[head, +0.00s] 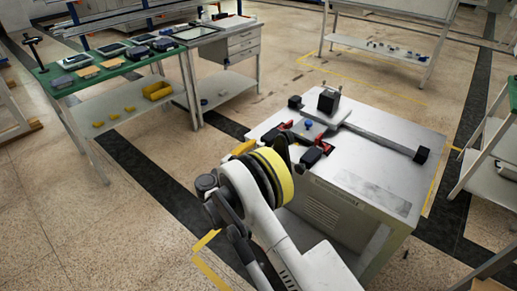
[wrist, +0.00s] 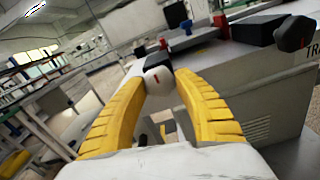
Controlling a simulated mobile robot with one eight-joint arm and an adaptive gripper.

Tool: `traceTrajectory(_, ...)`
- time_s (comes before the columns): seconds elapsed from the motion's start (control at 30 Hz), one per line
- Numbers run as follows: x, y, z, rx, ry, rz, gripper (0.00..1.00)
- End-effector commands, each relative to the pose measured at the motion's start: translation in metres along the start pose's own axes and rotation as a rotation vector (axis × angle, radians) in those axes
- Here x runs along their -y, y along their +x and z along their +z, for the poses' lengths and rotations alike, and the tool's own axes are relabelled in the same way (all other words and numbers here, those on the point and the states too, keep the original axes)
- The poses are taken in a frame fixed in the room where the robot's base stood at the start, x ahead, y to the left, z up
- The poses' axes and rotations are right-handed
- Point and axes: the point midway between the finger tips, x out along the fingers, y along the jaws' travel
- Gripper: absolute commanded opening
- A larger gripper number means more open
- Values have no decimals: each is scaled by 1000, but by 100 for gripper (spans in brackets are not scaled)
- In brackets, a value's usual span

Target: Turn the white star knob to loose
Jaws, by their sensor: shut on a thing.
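The white knob (wrist: 160,87) shows in the wrist view as a rounded white shape with a small red mark on its face. It is at the near edge of the grey machine cabinet (head: 395,187). My gripper (wrist: 159,76) has its two yellow ribbed fingers closed on the knob, one on each side. The fingers cover the knob's sides, so its star outline cannot be made out. In the head view the knob is hidden, and only a bit of yellow finger (head: 244,147) shows beside my arm.
Red clamps, a blue knob (head: 308,124) and black blocks (head: 327,101) stand on the cabinet top. A black knob (wrist: 293,33) juts out at the right in the wrist view. A green-topped bench (head: 107,69) with trays stands back left. Open floor lies between.

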Motion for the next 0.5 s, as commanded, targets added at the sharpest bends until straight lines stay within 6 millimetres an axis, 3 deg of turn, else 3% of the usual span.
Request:
traceTrajectory(0.37,0,1,1,1,-5,0,6)
traceTrajectory(0.4,0,1,1,1,-5,0,39)
traceTrajectory(0.47,0,1,1,1,-5,0,58)
traceTrajectory(0.5,0,0,1,1,-5,0,60)
